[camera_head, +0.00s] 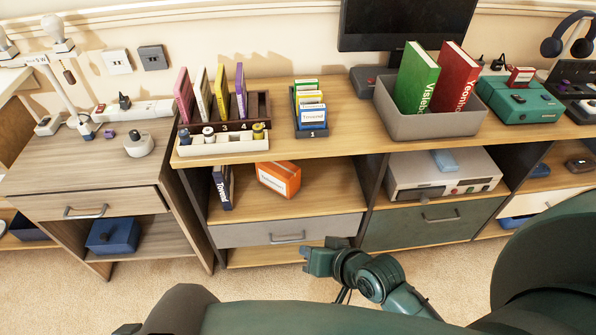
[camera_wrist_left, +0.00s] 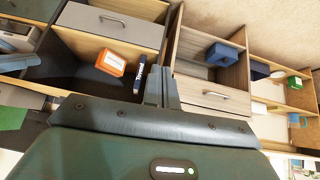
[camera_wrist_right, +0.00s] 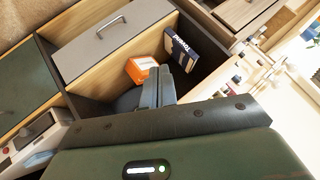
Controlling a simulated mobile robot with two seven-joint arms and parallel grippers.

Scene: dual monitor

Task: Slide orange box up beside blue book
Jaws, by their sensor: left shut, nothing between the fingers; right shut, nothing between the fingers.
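The orange box (camera_head: 278,179) lies on the open shelf above the grey drawer, turned at an angle. The dark blue book (camera_head: 222,187) stands upright at the shelf's left side, with a gap between it and the box. Both also show in the left wrist view, the box (camera_wrist_left: 111,62) and the book (camera_wrist_left: 139,76), and in the right wrist view, the box (camera_wrist_right: 141,69) and the book (camera_wrist_right: 181,50). My right gripper (camera_head: 307,260) is shut and empty, in front of and below the shelf. My left gripper (camera_wrist_left: 166,85) is shut and empty; I cannot make it out in the head view.
The shelf has a desktop (camera_head: 340,134) above it, a grey drawer (camera_head: 250,234) below and side panels. Bare shelf lies right of the box. A grey bin (camera_head: 425,124) with green and red books stands on the desktop. A white device (camera_head: 440,176) occupies the right compartment.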

